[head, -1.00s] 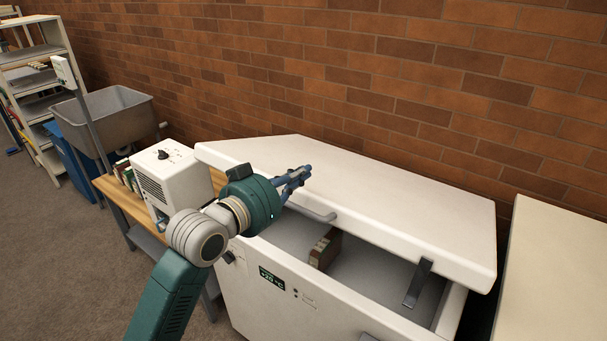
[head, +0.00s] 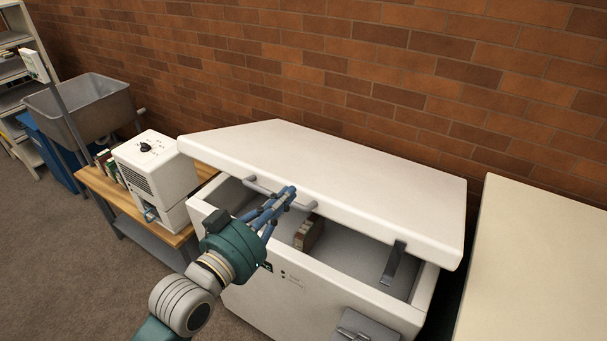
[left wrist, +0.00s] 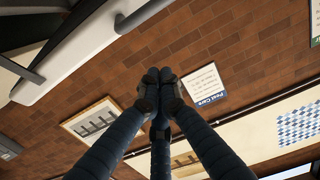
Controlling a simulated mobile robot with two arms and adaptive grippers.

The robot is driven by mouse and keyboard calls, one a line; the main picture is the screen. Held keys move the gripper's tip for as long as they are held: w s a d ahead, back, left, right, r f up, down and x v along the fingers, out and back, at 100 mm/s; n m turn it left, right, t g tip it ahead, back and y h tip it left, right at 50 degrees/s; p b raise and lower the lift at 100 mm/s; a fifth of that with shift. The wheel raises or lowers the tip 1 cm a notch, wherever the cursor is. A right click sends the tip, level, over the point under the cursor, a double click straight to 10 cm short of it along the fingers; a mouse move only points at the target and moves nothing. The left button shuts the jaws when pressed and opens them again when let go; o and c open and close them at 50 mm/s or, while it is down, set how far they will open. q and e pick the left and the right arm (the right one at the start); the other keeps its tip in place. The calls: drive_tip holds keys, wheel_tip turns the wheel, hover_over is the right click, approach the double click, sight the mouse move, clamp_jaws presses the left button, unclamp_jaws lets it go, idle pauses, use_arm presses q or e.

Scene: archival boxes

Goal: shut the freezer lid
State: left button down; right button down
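The white freezer (head: 305,290) stands by the brick wall with its white lid (head: 340,180) partly raised, leaving a gap along the front. A grey bar handle (head: 258,188) runs along the lid's front edge, and a dark strut (head: 392,264) shows at the gap's right. My left gripper (head: 287,194) overlaps the handle in the head view; contact is unclear. In the left wrist view its fingers (left wrist: 152,80) meet at the tips with nothing between them, and the lid's underside (left wrist: 75,50) is at upper left. My right gripper is not visible.
A brown box (head: 308,234) sits inside the freezer. A white device (head: 158,175) stands on a wooden table (head: 122,200) at left, near a grey sink (head: 85,110). A pale surface (head: 535,270) lies at right. A grey holder (head: 365,328) is at the freezer's front right.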

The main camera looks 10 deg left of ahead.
use_arm(q)
drive_tip(key=p, duration=0.3)
hover_over(306, 189)
drive_tip(key=s, duration=0.1)
drive_tip(key=shift+s+d, duration=0.1)
drive_tip(key=shift+d, duration=0.25)
drive_tip(key=f, duration=0.3)
drive_tip(key=shift+s+a+f, duration=0.15)
drive_tip(key=shift+s+f, duration=0.05)
drive_tip(key=shift+s, duration=0.15)
drive_tip(key=shift+s+a+f, duration=0.15)
drive_tip(key=shift+s+f, duration=0.1)
drive_tip(key=shift+f, duration=0.2)
drive_tip(key=shift+w, duration=0.1)
